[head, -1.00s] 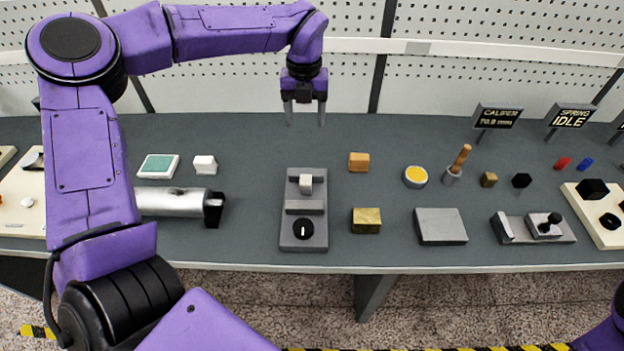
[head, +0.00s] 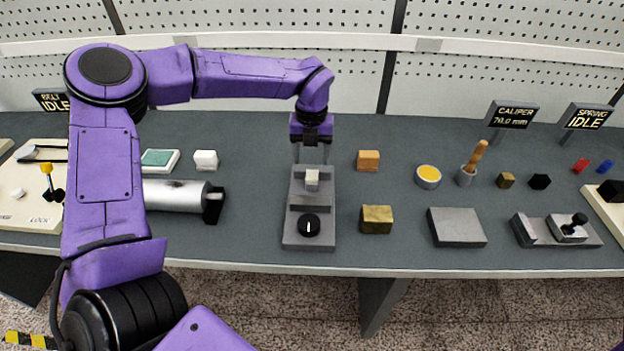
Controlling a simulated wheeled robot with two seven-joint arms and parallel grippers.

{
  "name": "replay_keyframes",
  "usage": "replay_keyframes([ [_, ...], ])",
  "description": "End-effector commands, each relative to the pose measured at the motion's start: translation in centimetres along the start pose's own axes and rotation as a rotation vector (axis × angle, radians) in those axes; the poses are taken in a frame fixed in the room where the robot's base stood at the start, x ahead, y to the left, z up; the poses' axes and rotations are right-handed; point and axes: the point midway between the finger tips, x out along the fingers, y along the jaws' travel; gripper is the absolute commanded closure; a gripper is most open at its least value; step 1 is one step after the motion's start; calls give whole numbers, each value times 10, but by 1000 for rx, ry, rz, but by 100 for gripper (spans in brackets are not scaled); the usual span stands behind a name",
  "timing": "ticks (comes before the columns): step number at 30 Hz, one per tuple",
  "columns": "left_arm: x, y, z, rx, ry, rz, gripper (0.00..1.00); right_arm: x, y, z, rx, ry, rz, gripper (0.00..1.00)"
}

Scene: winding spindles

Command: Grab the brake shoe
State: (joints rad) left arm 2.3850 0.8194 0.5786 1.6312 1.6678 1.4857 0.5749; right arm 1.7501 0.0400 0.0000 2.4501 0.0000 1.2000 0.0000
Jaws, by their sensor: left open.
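My left gripper (head: 312,154) is open and empty, pointing down. Its two thin fingers are apart, just above or behind a small pale block (head: 312,177) on a grey fixture with a black dial (head: 309,242). I cannot tell whether the fingers touch the block. No thing in view is labelled as the brake shoe; this pale block is the piece nearest the gripper. My right gripper is out of view.
An orange block (head: 368,160) and a brass block (head: 377,219) stand to the right of the fixture. A silver cylinder (head: 176,195) and a white block (head: 205,160) lie to its left. A grey plate (head: 456,227) sits further right. Bare table separates them.

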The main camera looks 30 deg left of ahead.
Motion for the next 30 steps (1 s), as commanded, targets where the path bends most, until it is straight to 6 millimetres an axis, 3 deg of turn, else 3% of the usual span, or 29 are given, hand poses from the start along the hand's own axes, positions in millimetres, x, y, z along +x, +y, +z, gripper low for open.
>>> replay_keyframes([
  [4, 22, -1, -9, 2, 5, 3, 36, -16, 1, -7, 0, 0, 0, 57],
  [8, 44, -1, -8, 1, 3, 2, 36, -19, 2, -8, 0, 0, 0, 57],
  [15, 50, -2, -8, 1, 0, 0, 36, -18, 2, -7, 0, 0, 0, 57],
  [16, 50, -2, -8, 1, 0, 0, 39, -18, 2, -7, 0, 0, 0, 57],
  [17, 50, -2, -8, 1, 0, 0, 49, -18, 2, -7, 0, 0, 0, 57],
  [21, 50, -2, -8, 1, 0, 0, 95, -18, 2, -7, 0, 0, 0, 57],
  [30, 46, -2, -8, 1, -1, -1, 98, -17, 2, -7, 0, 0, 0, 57],
])
